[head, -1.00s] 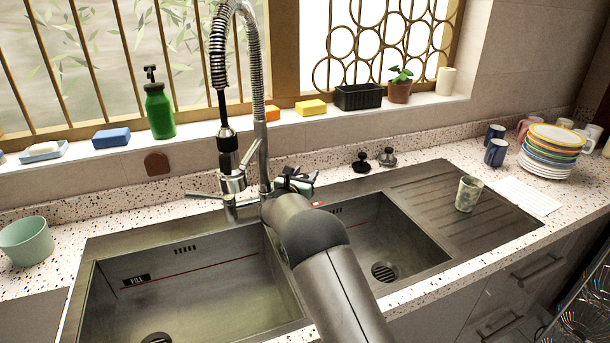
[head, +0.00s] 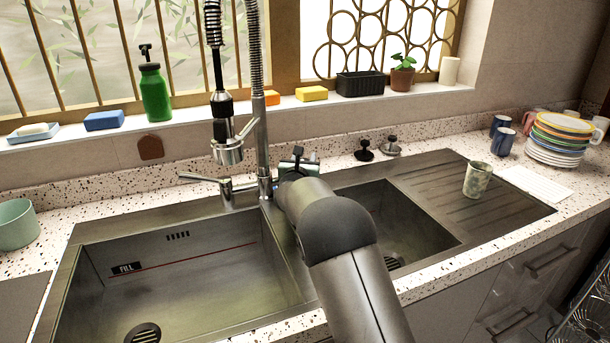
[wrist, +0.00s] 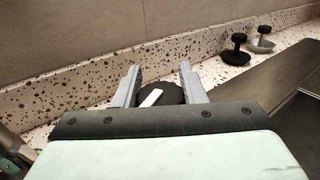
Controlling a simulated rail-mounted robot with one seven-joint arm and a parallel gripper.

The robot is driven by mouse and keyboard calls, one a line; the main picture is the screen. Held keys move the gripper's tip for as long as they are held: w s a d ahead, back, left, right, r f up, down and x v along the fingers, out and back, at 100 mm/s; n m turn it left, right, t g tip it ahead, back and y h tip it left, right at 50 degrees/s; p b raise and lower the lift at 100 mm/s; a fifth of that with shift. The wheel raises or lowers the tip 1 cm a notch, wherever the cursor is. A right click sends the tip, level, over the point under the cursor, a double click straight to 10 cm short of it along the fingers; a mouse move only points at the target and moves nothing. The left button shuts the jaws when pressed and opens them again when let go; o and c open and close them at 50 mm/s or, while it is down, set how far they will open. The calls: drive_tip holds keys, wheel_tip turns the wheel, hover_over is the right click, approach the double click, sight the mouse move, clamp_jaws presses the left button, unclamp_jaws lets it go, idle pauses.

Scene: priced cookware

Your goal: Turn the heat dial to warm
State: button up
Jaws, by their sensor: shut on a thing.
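The heat dial (wrist: 174,93) is a dark round knob with a white pointer bar, seen between my fingers in the wrist view. The bar slants up to the right. My gripper (wrist: 159,80) is shut on the dial, one grey finger on each side. The dial's lower edge is hidden by my gripper's body, and I cannot read any heat marks. In the head view my gripper (head: 298,163) is behind the sink, just right of the tap's base, mostly hidden by my arm.
The spring-hose tap (head: 258,110) stands close on the left, its lever (head: 203,179) pointing left. A patterned cup (head: 477,180) stands on the drainer.

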drive_tip(key=shift+f+n+y+b, duration=0.2)
drive_tip(key=shift+n+y+b, duration=0.6)
drive_tip(key=shift+b, duration=2)
drive_tip(key=shift+f+n+y+b, duration=0.3)
drive_tip(key=shift+y+b, duration=0.75)
drive_tip(key=shift+b, duration=1.8)
drive_tip(key=shift+f+n+y+b, duration=0.1)
drive_tip(key=shift+n+y+b, duration=0.75)
drive_tip(key=shift+b, duration=1.95)
drive_tip(key=y+b, duration=0.1)
drive_tip(key=b, duration=0.1)
drive_tip(key=n+g+y+b, duration=0.1)
drive_tip(key=b, duration=0.1)
drive_tip(key=y+b, duration=0.1)
drive_tip(key=b, duration=0.1)
drive_tip(key=shift+a+r+n, duration=0.25)
drive_tip(key=shift+a+r, duration=0.05)
drive_tip(key=shift+a+r+n+g+y+b, duration=0.1)
drive_tip(key=shift+r+n+g+y+b, duration=0.25)
drive_tip(key=shift+b, duration=0.75)
drive_tip(key=shift+s+r, duration=0.1)
drive_tip(key=o, duration=1)
drive_tip(key=shift+b, duration=0.3)
drive_tip(key=shift+s, duration=0.25)
drive_tip(key=b+v, duration=0.8)
drive_tip(key=v, duration=0.8)
drive_tip(key=shift+s+d+b, duration=0.25)
drive_tip(key=shift+d+b, duration=0.05)
drive_tip(key=shift+d, duration=0.15)
